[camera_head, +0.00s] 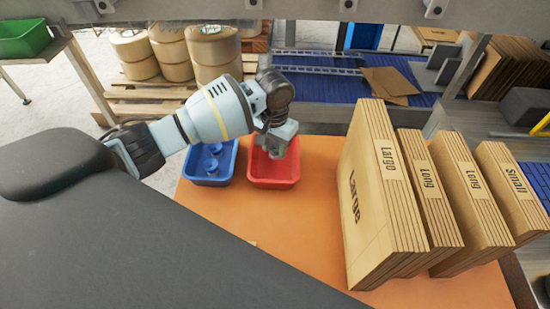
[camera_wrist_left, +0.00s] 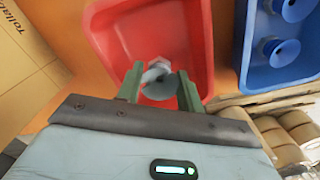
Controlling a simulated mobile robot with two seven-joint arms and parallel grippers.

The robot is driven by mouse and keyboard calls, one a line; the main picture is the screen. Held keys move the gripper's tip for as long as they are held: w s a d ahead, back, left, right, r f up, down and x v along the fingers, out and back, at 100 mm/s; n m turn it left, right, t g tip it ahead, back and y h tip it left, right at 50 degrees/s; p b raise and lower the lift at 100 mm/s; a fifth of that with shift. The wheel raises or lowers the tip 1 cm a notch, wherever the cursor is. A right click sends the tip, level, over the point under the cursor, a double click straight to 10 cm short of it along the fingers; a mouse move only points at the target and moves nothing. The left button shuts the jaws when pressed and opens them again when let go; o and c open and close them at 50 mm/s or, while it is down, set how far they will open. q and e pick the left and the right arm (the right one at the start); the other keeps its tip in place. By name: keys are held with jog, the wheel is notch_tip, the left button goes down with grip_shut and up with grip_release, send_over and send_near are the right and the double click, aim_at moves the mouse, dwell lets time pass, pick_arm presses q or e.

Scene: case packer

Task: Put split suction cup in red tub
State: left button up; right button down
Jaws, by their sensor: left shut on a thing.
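My left gripper (camera_head: 277,150) hangs over the red tub (camera_head: 274,180) on the orange table. In the left wrist view, its two fingers (camera_wrist_left: 159,74) are shut on a small grey suction cup (camera_wrist_left: 158,88). The cup is over the inside of the red tub (camera_wrist_left: 196,40). I cannot tell whether it touches the floor of the tub, and a split in it cannot be made out. In the head view the gripper hides the cup. My right gripper is not in view.
A blue tub (camera_head: 207,181) with blue suction cups (camera_wrist_left: 284,52) stands left of the red tub. Upright stacks of flat cardboard (camera_head: 372,195) marked Large, Long and Small fill the table's right. The orange table (camera_head: 290,220) is clear in front of the red tub.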

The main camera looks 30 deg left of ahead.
aim_at(274, 158)
pick_arm(q)
notch_tip(274, 158, down, 4)
jog(key=shift+f+b, duration=0.1)
jog(key=shift+b, duration=0.25)
jog(key=shift+f, duration=0.3)
jog(key=shift+f, duration=0.15)
jog(key=o, duration=1)
notch_tip(274, 158, up, 12)
jog(key=shift+r+p, duration=0.1)
jog(key=shift+p, duration=0.75)
